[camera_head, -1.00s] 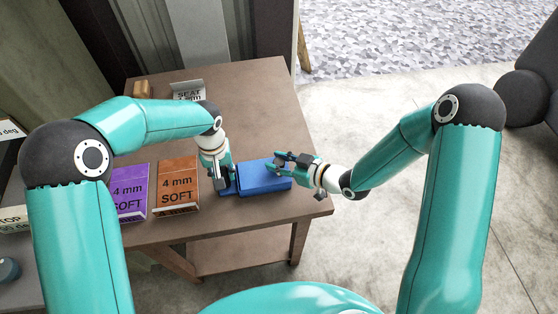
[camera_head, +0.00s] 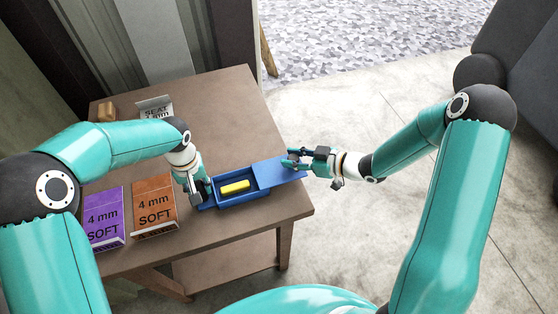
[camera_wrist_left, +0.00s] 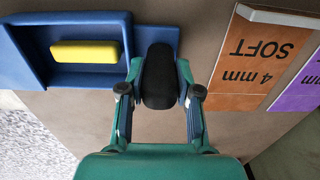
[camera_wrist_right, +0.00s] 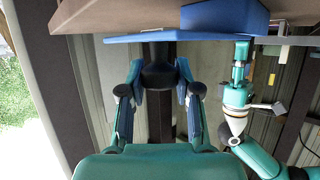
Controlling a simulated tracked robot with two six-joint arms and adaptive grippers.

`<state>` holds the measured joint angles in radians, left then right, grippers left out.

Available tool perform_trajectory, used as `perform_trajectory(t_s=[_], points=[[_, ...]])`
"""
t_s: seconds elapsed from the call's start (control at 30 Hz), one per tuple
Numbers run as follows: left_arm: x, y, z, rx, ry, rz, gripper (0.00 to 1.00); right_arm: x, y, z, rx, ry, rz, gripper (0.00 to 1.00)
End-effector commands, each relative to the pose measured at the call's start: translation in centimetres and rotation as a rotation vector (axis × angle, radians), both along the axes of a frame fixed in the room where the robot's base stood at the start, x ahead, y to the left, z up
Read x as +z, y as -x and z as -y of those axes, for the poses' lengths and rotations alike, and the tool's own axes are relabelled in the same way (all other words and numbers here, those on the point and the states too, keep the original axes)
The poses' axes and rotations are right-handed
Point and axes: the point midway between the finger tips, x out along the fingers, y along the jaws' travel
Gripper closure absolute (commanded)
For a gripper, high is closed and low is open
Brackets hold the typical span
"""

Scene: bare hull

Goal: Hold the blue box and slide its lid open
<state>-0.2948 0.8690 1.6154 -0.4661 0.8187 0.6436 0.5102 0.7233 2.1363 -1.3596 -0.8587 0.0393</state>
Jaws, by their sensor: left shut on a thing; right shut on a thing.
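The blue box (camera_head: 252,196) sits on the brown table, partly open, with a yellow block (camera_head: 235,187) lying inside. Its blue lid (camera_head: 277,172) is slid to the right and still overlaps the box's right part. My right gripper (camera_head: 293,160) is shut on the lid's right end. In the right wrist view the lid (camera_wrist_right: 200,37) shows edge-on above the fingers (camera_wrist_right: 158,75).
An orange "4 mm SOFT" box (camera_head: 155,206) and a purple one (camera_head: 103,218) stand left of my left gripper. A "SEAT" card (camera_head: 156,108) and a small wooden block (camera_head: 106,112) are at the back. The table's right edge lies just under the lid.

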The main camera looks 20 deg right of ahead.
Motion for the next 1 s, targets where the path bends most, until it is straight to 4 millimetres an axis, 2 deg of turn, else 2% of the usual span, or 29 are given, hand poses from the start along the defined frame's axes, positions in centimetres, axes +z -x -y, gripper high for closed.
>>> perform_trajectory(t_s=[0.23,0.27,0.4,0.77,1.0], points=[[0.0,0.0,-0.1,0.0,-0.002,-0.001,1.0,0.1,-0.1,0.0,-0.001,0.001,0.001,1.0],[0.0,0.0,-0.1,0.0,-0.002,-0.001,1.0,0.1,-0.1,0.0,-0.001,0.0,0.002,0.63],[0.0,0.0,0.0,0.0,-0.002,-0.001,1.0,0.1,0.0,0.0,-0.001,0.001,0.001,0.4],[0.0,0.0,0.0,0.0,-0.001,-0.001,1.0,0.1,0.1,0.2,-0.001,0.001,0.001,0.4],[0.0,0.0,0.0,0.0,-0.001,0.0,1.0,1.3,2.0,2.2,-0.006,0.002,0.001,0.4]])
